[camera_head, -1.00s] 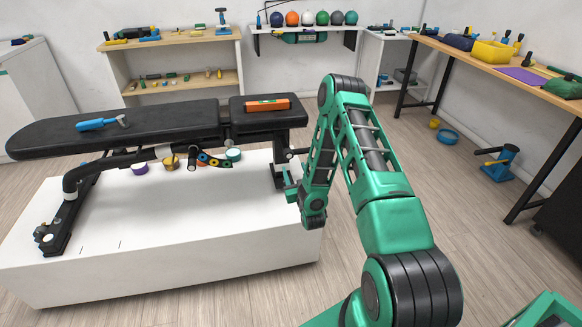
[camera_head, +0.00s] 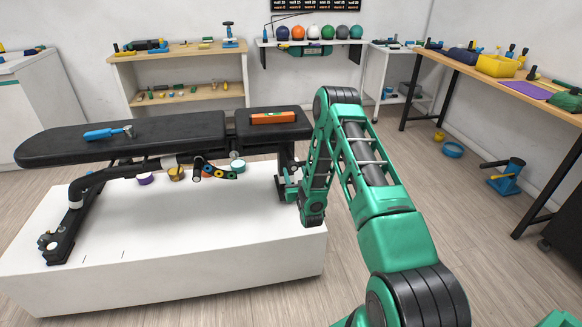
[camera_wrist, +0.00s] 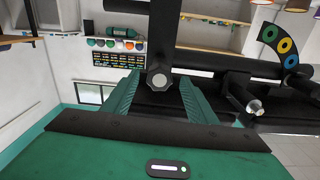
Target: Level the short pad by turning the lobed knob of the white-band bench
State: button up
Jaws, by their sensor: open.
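The bench's short pad (camera_head: 262,132) is black, with an orange level (camera_head: 272,117) lying on it. I cannot tell its exact tilt. The long pad (camera_head: 70,148) runs left from it. A pale band (camera_head: 168,162) shows on the frame underneath. In the wrist view a dark lobed knob (camera_wrist: 160,79) with a pale centre sits against a dark post. My gripper (camera_wrist: 160,95) is open, its green fingers on the left and right of the knob; contact cannot be told. In the head view my gripper (camera_head: 289,187) is beside the bench's right leg, and the knob is not discernible.
The bench stands on a white plinth (camera_head: 190,255). A blue-handled hammer (camera_head: 107,133) lies on the long pad. Colored discs (camera_head: 218,171) hang under the bench. A wooden workbench (camera_head: 465,62) stands at right, with a blue bowl (camera_head: 452,149) on the floor. Open floor lies right of the plinth.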

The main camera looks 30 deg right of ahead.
aim_at(292, 163)
jog(key=x, duration=0.7)
jog(key=shift+w+d, duration=0.1)
jog(key=shift+w, duration=0.1)
jog(key=c, duration=1)
